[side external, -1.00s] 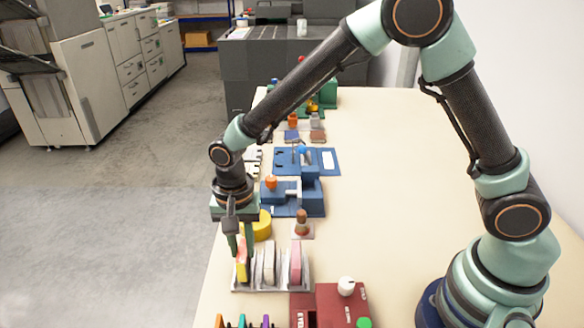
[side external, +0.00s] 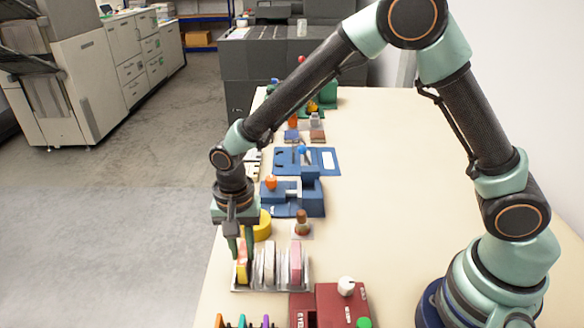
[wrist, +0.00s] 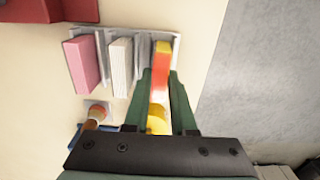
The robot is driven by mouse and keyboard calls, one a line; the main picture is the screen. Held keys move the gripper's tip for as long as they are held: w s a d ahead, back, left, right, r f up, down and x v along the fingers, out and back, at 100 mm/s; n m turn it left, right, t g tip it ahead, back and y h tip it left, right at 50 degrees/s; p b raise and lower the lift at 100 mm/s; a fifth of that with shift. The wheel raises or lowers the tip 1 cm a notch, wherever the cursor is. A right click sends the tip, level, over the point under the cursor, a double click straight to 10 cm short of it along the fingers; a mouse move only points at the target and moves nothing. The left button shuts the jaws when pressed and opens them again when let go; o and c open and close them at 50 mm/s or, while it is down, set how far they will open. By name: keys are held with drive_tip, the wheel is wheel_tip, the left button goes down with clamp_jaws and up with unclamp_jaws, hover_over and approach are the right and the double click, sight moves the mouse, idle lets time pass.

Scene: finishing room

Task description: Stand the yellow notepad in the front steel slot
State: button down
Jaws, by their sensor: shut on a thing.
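The yellow notepad (side external: 242,270), with a red-orange face, stands upright at the left end of the steel rack (side external: 270,288). My gripper (side external: 241,252) points down from above and is shut on it. In the wrist view the notepad (wrist: 161,70) is between my two green fingers (wrist: 162,95), over the end slot. Its lower edge is hidden, so I cannot tell whether it touches the slot's floor. A white pad (side external: 269,262) and a pink pad (side external: 295,262) stand in the other slots.
A yellow round object (side external: 263,226) is close behind my gripper. A small brown-topped peg (side external: 302,222) stands behind the rack. A dark red box (side external: 335,300) is in front to the right. The table's left edge runs close by the rack.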

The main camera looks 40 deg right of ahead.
sight(243, 253)
drive_tip(key=shift+f, duration=0.25)
drive_tip(key=c, duration=1)
unclamp_jaws()
drive_tip(key=shift+r, duration=0.1)
wheel_tip(243, 253, up, 11)
drive_tip(key=shift+f, duration=0.1)
drive_tip(key=s+d+r+n+t, duration=0.2)
drive_tip(key=s+d+r+n, duration=0.1)
drive_tip(key=d, duration=0.3)
drive_tip(key=s+d+r+n+t, duration=0.1)
drive_tip(key=s+d+r+n, duration=0.2)
drive_tip(key=d, duration=0.3)
drive_tip(key=s+d+r+n+t, duration=0.2)
drive_tip(key=s+d+r+n, duration=0.1)
drive_tip(key=d, duration=0.4)
drive_tip(key=shift+s+r+t, duration=0.3)
drive_tip(key=shift+s+r, duration=0.05)
drive_tip(key=shift+r, duration=0.05)
